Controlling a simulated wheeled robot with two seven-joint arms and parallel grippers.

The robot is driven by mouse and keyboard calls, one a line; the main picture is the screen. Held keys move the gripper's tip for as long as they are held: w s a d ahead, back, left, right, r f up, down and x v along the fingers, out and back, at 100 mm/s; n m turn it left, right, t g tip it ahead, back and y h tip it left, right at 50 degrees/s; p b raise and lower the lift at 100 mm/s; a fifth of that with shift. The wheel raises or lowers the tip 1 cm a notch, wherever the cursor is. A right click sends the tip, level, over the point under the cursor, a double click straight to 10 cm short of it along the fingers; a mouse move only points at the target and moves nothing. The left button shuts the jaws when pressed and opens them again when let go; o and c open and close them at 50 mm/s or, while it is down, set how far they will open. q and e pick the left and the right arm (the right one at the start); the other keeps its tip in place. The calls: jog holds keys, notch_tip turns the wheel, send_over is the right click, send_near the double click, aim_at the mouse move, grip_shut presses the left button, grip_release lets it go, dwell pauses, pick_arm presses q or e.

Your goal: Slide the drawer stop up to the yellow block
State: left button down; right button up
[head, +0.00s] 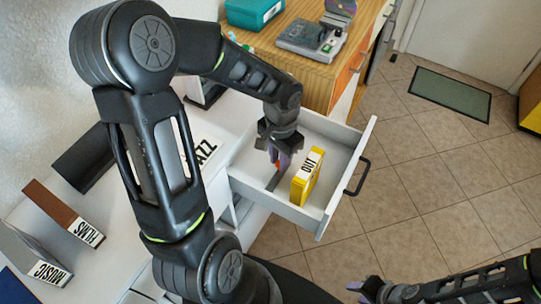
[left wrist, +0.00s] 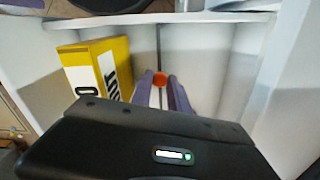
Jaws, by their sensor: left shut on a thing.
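The yellow block (head: 311,184), labelled OUT on white, stands upright in the open drawer (head: 332,221). It also shows at the left in the left wrist view (left wrist: 122,52). My left gripper (head: 279,162) reaches down into the drawer just left of the block in the head view. Its purple fingers (left wrist: 160,92) are shut on the orange-red knob (left wrist: 160,78) of the drawer stop. A thin dark plate (head: 274,183) shows under the fingers, apart from the block; most of the stop is hidden. My right gripper (head: 362,287) is low at the right, away from the drawer; its jaws are unclear.
A wooden cabinet (head: 313,85) with a grey device (head: 312,38) and a teal box (head: 254,12) stands behind the drawer. Tiled floor (head: 405,180) is open to the right.

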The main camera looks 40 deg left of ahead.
pick_arm(q)
jog(key=c, duration=1.3)
grip_release()
jog(key=shift+o, duration=0.2)
jog(key=shift+r, duration=0.1)
notch_tip(320, 180, up, 8)
jog(key=shift+f, duration=0.2)
jog(key=shift+c, duration=0.3)
